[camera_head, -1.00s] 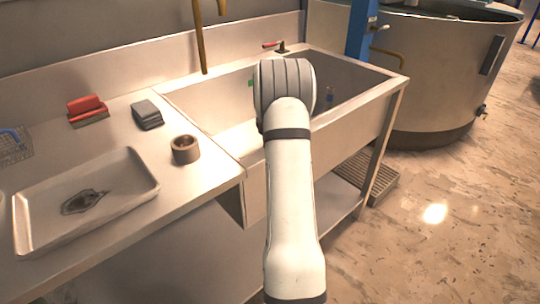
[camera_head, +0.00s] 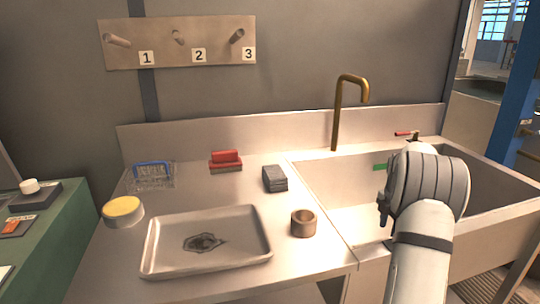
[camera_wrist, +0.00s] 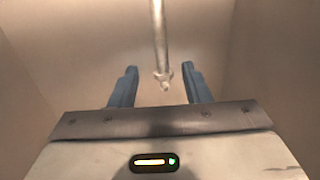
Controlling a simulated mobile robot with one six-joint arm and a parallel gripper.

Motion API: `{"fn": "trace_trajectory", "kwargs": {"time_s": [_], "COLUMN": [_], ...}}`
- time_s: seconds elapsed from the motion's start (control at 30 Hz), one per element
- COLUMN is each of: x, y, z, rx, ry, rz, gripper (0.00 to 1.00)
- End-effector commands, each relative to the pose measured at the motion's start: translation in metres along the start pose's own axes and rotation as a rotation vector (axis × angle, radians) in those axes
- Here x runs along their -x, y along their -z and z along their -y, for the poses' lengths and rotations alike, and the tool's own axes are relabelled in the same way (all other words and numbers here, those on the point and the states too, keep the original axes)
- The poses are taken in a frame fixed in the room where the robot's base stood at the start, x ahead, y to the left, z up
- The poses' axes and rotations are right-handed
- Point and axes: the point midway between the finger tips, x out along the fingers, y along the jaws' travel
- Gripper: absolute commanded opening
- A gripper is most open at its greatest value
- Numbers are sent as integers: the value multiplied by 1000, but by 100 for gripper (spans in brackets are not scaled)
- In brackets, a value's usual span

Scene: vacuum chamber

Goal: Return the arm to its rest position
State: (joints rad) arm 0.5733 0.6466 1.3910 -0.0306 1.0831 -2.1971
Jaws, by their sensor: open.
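My arm (camera_head: 425,230) reaches up from the bottom right of the head view, in front of the sink (camera_head: 335,185). Its rounded wrist end covers part of the basin. My gripper (camera_wrist: 160,67) shows in the wrist view with its two blue fingers apart and nothing held between them. Beyond the fingertips, a thin pale rod (camera_wrist: 160,40) runs down from the top of the picture and ends in a small knob; I cannot tell what it is. Plain beige surfaces surround it. In the head view the fingers are mostly hidden by the arm.
On the counter left of the sink are a metal tray (camera_head: 160,262) with a dark stain, a brown ring-shaped cup (camera_head: 303,224), dark pads (camera_head: 275,179), a red brush (camera_head: 226,160), a wire basket (camera_head: 153,177) and a yellow-topped tin (camera_head: 123,211). A brass tap (camera_head: 337,115) stands behind the sink.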

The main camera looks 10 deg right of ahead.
Motion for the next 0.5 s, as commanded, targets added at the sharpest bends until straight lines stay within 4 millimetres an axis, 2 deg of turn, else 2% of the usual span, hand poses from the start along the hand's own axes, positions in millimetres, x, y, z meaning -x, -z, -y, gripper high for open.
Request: {"fn": "trace_trajectory", "kwargs": {"time_s": [0.07,0.17,0.3,0.5], "x": [18,53,114,182], "y": [12,42,104,188], "z": [0,3,19,62], "rx": [-33,-132,-347,-676], "ry": [-7,-23,-54,-100], "rz": [4,9,9,-11], "gripper": [43,43,43,43]}}
